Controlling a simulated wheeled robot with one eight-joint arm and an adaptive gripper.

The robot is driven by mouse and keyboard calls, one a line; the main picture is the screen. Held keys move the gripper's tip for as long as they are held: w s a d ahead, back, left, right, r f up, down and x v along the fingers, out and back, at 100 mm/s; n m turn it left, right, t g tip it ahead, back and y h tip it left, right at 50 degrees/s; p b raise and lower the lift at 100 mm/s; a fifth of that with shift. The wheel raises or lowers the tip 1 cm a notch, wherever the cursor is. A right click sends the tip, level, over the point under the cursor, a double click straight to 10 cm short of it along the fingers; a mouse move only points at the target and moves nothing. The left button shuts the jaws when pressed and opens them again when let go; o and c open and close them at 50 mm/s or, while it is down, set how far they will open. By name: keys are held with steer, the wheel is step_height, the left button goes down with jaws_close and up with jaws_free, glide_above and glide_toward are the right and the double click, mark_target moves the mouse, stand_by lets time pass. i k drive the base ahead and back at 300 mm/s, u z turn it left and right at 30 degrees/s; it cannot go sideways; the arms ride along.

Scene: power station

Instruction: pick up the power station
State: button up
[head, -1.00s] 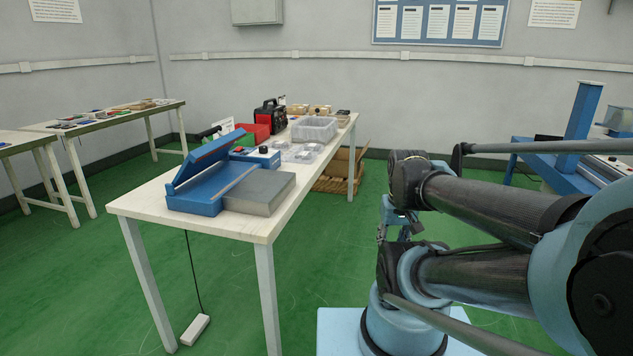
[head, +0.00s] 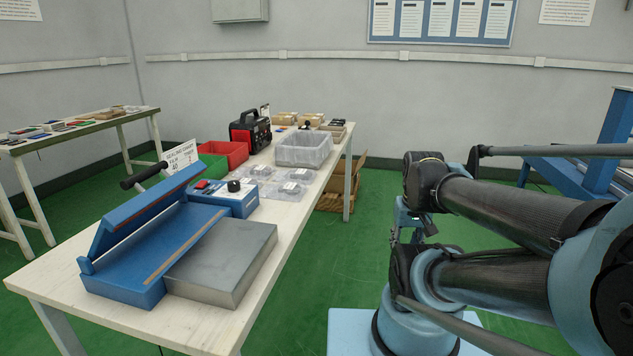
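The power station (head: 252,130) is a black and red box with a handle on top. In the head view it stands upright toward the far end of the white table (head: 284,215), near its left edge. My arm is folded at the right of the view, apart from the table. No gripper fingers can be made out, so I cannot tell how the gripper stands. Nothing is seen touching the power station.
A blue sealing machine (head: 150,240) with a raised lid and a grey metal block (head: 222,262) fill the table's near end.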

mark_target(255, 131)
steer(key=u, duration=0.15)
steer(key=i, duration=1.55)
steer(key=u, duration=0.25)
